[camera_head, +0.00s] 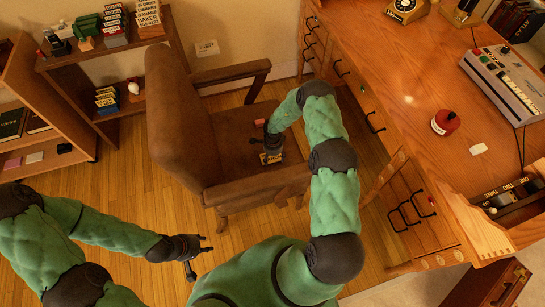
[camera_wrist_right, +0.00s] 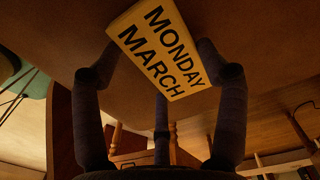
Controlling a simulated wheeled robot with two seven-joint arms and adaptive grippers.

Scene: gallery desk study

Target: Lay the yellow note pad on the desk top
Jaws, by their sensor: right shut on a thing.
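The yellow note pad (camera_head: 270,158) is at the brown armchair's seat (camera_head: 230,140). In the right wrist view the pad (camera_wrist_right: 162,48) reads "MONDAY MARCH" and sits between the fingertips. My right gripper (camera_head: 272,146) points down at the seat and is shut on the pad. I cannot tell whether the pad still touches the seat. The wooden desk top (camera_head: 400,70) is at the right, higher than the seat. My left gripper (camera_head: 199,255) is open and empty, above the floor left of my body.
The desk's left middle is clear. The chair arm (camera_head: 258,185) and a small red block (camera_head: 261,121) are near my right gripper.

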